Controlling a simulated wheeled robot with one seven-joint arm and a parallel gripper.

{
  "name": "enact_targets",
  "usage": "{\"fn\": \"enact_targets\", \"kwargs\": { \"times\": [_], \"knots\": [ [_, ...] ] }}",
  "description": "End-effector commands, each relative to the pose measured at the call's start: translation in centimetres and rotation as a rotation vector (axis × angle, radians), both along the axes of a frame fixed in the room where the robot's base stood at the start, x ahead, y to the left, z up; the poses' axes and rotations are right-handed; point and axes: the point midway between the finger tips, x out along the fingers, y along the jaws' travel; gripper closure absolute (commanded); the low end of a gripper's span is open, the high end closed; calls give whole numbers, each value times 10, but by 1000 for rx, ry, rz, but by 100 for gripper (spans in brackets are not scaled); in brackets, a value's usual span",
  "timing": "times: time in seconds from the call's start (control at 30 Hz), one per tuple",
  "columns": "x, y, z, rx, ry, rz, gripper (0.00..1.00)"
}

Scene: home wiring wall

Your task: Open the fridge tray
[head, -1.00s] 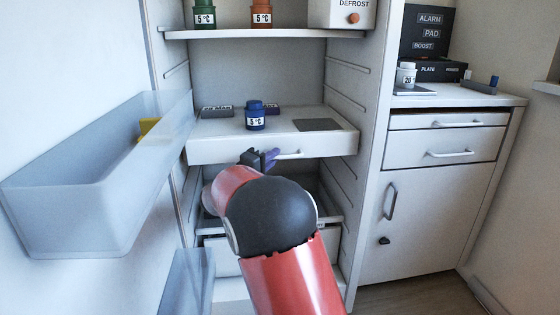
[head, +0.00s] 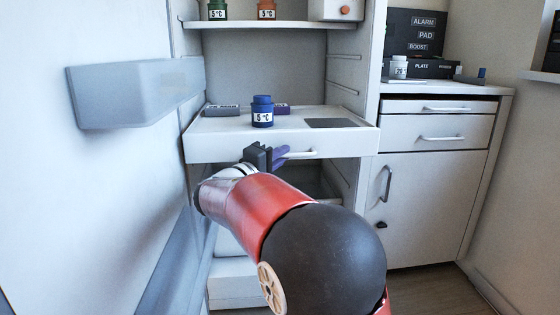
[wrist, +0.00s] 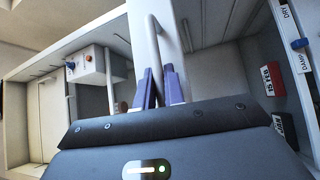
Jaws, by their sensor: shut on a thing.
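The fridge tray (head: 200,151) is a wide white drawer-like shelf inside the open fridge. Its right front corner overlaps the fridge's right front edge, so it stands out a little. A thin white bar handle (head: 302,154) runs along its front face. My gripper (head: 277,156) is at the left part of this handle, with purple fingers shut on it. In the wrist view the purple fingers (wrist: 160,88) close around the handle (wrist: 158,45), in front of the white tray front. The fingertips' exact contact is partly hidden.
A blue jar (head: 262,113) labelled 5 °C stands upright on the tray, with small dark blocks behind it. A translucent door bin (head: 130,95) is at the left. A white cabinet (head: 435,190) stands right of the fridge. An upper shelf (head: 300,25) holds more jars.

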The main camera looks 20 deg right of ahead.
Motion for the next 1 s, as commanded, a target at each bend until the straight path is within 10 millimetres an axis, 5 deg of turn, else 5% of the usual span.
{"fn": "enact_targets", "kwargs": {
  "times": [0.4, 0.43, 0.6, 1.0],
  "knots": [
    [-1, 1, -1, 1, 2, -1, 100],
    [-1, 0, -1, 1, 2, -1, 88],
    [-1, 0, -1, 0, 1, 0, 68],
    [-8, 11, -2, 1, 1, 1, 68]
  ]
}}
